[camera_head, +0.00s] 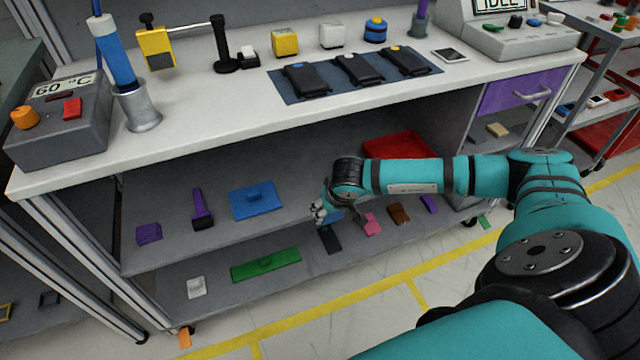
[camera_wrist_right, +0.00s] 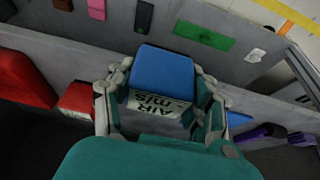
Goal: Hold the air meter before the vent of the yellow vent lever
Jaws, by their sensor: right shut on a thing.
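The air meter (camera_wrist_right: 160,72) is a blue block with a pale face marked "AIR m/s". My right gripper (camera_head: 322,212) is shut on it, with fingers on both sides, as the right wrist view shows. In the head view this gripper is low in front of the workbench, by its shelves, and only a small blue part of the meter shows. My left gripper is not in view.
The bench top (camera_head: 230,112) carries a yellow block (camera_head: 285,43), a yellow device (camera_head: 155,50) and a dark blue mat (camera_head: 290,95). A blue plate (camera_head: 256,200), a red tray (camera_head: 395,146) and a green plate (camera_head: 266,264) lie on the shelves below.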

